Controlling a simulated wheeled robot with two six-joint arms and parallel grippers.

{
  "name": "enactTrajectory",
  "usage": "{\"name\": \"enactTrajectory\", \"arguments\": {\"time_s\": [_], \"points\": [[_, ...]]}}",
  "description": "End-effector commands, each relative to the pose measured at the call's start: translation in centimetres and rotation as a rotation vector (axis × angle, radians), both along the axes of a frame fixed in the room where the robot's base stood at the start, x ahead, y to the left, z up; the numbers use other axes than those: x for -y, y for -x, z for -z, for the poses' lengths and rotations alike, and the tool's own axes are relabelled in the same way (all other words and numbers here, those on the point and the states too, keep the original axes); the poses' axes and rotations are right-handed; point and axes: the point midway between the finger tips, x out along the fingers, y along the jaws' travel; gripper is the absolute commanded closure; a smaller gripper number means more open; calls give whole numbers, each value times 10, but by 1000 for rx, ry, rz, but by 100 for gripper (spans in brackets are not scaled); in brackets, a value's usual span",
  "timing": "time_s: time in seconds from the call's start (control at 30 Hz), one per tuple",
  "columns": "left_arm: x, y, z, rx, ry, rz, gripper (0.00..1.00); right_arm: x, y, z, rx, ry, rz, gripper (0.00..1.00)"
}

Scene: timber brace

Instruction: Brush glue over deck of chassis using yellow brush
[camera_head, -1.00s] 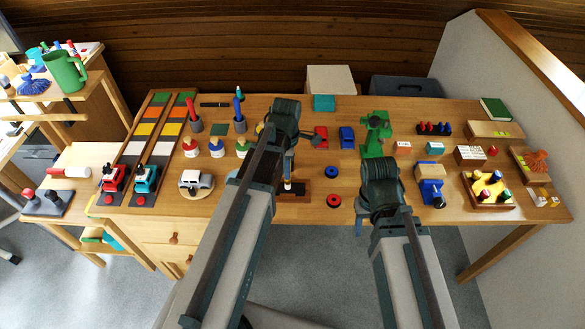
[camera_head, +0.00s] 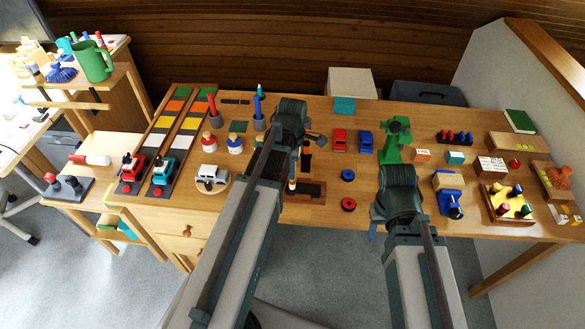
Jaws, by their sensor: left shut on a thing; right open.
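The chassis (camera_head: 312,192) is a dark, flat piece lying on the bench near its front edge, partly hidden by my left arm. My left gripper (camera_head: 296,152) is above its left part, mostly hidden behind its own wrist. It is shut on a slim upright thing, apparently the yellow brush (camera_head: 292,186), whose pale lower end shows at the chassis's left side. I cannot tell whether its tip touches the deck. My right gripper (camera_head: 375,215) is open at the front edge, mostly hidden by its wrist.
A red ring (camera_head: 348,204) and a blue ring (camera_head: 348,175) lie right of the chassis. A white car (camera_head: 208,175) stands to the left. A green machine (camera_head: 395,138) stands behind my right arm.

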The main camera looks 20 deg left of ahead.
Motion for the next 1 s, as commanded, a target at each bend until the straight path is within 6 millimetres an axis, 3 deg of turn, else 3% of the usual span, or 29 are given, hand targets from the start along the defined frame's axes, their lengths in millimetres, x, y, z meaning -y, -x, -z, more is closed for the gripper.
{"name": "enactTrajectory", "arguments": {"time_s": [0.4,0.77,1.0], "points": [[32,-10,1,0,0,2,100,0,0,1,0,0,0,50],[40,-12,1,0,1,1,100,0,0,1,0,0,0,50],[58,-17,0,0,1,3,100,0,0,0,0,0,0,50]]}}
